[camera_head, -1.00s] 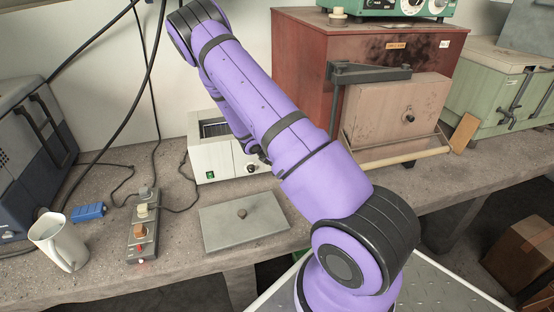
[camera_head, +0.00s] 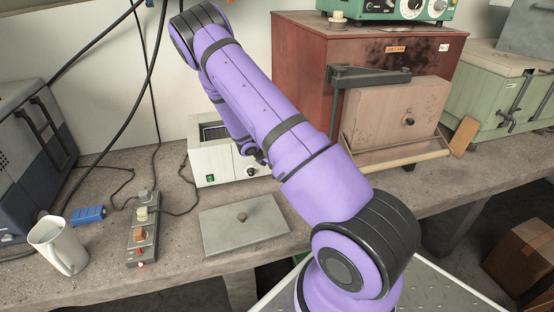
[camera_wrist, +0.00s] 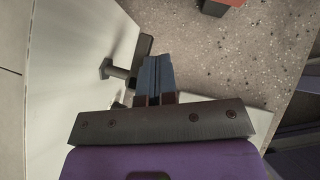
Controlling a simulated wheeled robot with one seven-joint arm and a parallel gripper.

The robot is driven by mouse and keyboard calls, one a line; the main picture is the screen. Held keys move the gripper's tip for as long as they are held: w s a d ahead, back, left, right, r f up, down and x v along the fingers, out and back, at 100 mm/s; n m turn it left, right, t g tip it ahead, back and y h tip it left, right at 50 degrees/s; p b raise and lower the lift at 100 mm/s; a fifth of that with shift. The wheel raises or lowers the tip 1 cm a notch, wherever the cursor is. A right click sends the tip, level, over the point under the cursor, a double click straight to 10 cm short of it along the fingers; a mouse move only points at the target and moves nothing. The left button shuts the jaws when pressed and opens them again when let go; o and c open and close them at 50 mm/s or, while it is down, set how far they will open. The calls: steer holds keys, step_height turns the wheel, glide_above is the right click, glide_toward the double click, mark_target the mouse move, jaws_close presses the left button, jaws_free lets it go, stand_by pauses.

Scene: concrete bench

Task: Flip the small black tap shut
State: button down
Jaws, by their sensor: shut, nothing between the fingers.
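The small black tap (camera_wrist: 118,71) sticks out from a pale panel in the wrist view, with a short stem and a dark bar-like handle at its outer end. My gripper (camera_wrist: 155,62) is shut and empty, its fingertips just right of the handle, very close to it. I cannot tell whether they touch. In the head view, the pale bath box (camera_head: 215,155) stands on the bench. The end of my arm is beside its right side, largely hidden behind my purple arm, and I cannot make out the tap there.
A grey flat plate (camera_head: 243,225) with a knob lies in front of the box. A switch strip (camera_head: 142,240), a blue block (camera_head: 88,214) and a white mug (camera_head: 58,246) are to its left. A red-brown oven (camera_head: 302,65) stands behind my arm.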

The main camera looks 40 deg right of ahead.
steer(key=v, duration=1)
steer(key=shift+a+r, duration=0.25)
steer(key=s+a+r+m+t+y, duration=0.1)
steer(key=s+a+r+m, duration=0.2)
steer(key=r, duration=0.5)
steer(key=s+a+r+m+y, duration=0.2)
steer(key=s+a+r+m, duration=0.15)
steer(key=r, duration=0.45)
steer(key=s+a+r+m+t+y, duration=0.1)
steer(key=s+a+r+m, duration=0.25)
steer(key=r, duration=0.55)
steer(key=s+a+r+m+t+y, duration=0.2)
steer(key=s+a+r, duration=0.4)
steer(key=s, duration=0.4)
steer(key=s+a+r+m+t+y, duration=0.1)
steer(key=s+a+r+m+y, duration=0.2)
steer(key=s, duration=0.7)
steer(key=a+r+m, duration=0.2)
steer(key=a, duration=0.2)
steer(key=shift+s+r+t, duration=0.35)
steer(key=shift+s+t, duration=0.05)
